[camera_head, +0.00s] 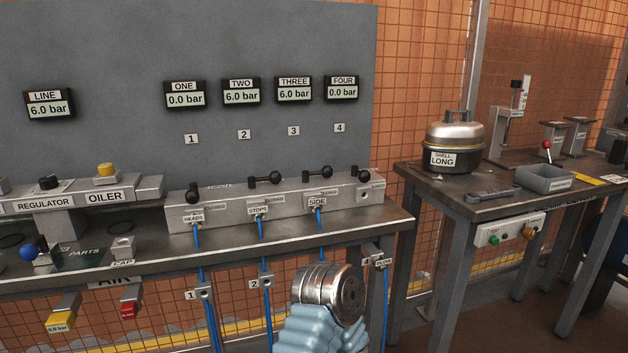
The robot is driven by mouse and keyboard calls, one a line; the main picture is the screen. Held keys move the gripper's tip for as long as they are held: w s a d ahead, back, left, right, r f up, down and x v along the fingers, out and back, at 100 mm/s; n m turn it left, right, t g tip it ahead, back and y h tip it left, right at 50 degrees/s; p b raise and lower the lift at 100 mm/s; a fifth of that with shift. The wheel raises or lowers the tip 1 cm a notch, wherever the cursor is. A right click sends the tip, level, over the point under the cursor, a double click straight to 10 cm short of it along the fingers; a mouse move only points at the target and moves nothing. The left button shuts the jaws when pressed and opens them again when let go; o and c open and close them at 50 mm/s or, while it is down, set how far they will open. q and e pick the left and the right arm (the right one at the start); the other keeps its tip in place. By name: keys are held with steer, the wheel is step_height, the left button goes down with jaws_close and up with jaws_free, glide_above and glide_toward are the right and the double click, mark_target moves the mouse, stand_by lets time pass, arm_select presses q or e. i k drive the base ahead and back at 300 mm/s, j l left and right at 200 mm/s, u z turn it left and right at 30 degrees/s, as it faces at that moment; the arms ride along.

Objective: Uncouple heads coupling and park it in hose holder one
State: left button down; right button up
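The coupling labelled HEADS (194,219) sits at the first outlet on the front of the grey manifold (235,210). Its blue hose (198,250) hangs down past the bench edge. Hose holder one (205,291), a small grey block beside a label 1, is below the bench edge, right by this hose. Gauge ONE (184,95) reads 0.0 bar. The black valve lever (192,193) above HEADS is turned differently from the sideways levers of STOPS and SIDE. Neither gripper's fingers show. A metal joint with blue-grey bellows, apparently mine, rises at the bottom centre.
STOPS (258,211) and SIDE (317,203) couplings sit to the right; gauges TWO and THREE read 6.0 bar. Holder two (267,280) is beside holder one.

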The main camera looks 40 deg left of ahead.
mark_target(194, 220)
steer(key=u, duration=0.5)
steer(key=k+j+u, duration=0.1)
steer(key=u, duration=0.35)
steer(key=j+u, duration=0.1)
steer(key=u, duration=0.4)
steer(key=j+u, duration=0.1)
steer(key=u, duration=0.4)
